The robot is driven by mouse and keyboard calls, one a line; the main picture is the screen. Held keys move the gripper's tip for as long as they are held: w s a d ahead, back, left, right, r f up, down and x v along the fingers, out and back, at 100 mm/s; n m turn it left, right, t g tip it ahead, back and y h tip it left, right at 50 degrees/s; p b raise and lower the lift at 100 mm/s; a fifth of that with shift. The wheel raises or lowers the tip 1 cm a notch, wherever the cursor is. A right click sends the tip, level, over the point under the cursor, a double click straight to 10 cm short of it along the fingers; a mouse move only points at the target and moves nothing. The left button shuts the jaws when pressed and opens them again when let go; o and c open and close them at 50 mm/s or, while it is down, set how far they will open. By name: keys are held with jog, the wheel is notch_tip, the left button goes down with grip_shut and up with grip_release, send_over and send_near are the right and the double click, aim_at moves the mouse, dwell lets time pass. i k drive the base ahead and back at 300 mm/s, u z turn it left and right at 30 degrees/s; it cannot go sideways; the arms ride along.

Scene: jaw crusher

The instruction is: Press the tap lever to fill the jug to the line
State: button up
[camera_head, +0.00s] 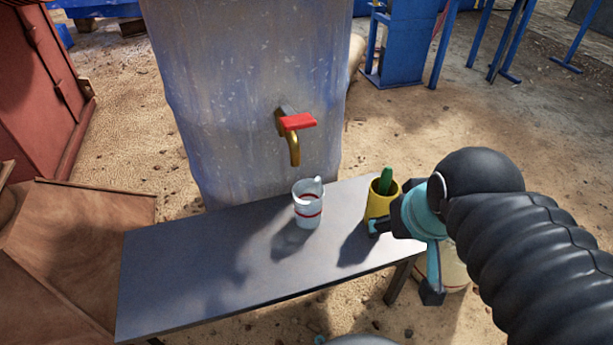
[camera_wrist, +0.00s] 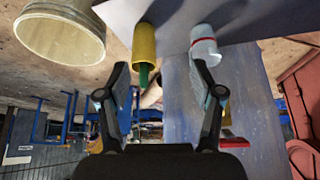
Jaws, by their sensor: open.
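The white jug (camera_head: 308,208) with a red line around it stands upright on the bench under the tap spout (camera_head: 294,152). The tap's red lever (camera_head: 298,122) sticks out above the brass spout, on the front of the grey tank. No stream of water shows, and I cannot tell the level in the jug. My gripper (camera_head: 405,260) is at the bench's right end, by the yellow cup, right of the jug and tap. In the upside-down wrist view my gripper (camera_wrist: 160,75) is open with nothing between its fingers; the jug (camera_wrist: 205,45) and red lever (camera_wrist: 233,142) show beyond.
A yellow cup (camera_head: 377,205) holding a green object (camera_head: 386,180) stands on the dark bench (camera_head: 200,265), right of the jug. A pale bucket (camera_wrist: 62,38) is on the ground near the bench's right end. The bench's left half is clear. The tank (camera_head: 240,80) stands behind it.

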aim_at(308, 194)
jog(key=z, duration=0.5)
jog(key=k, duration=0.65)
jog(key=z, duration=0.6)
jog(key=i, duration=1.2)
jog(key=u, duration=0.7)
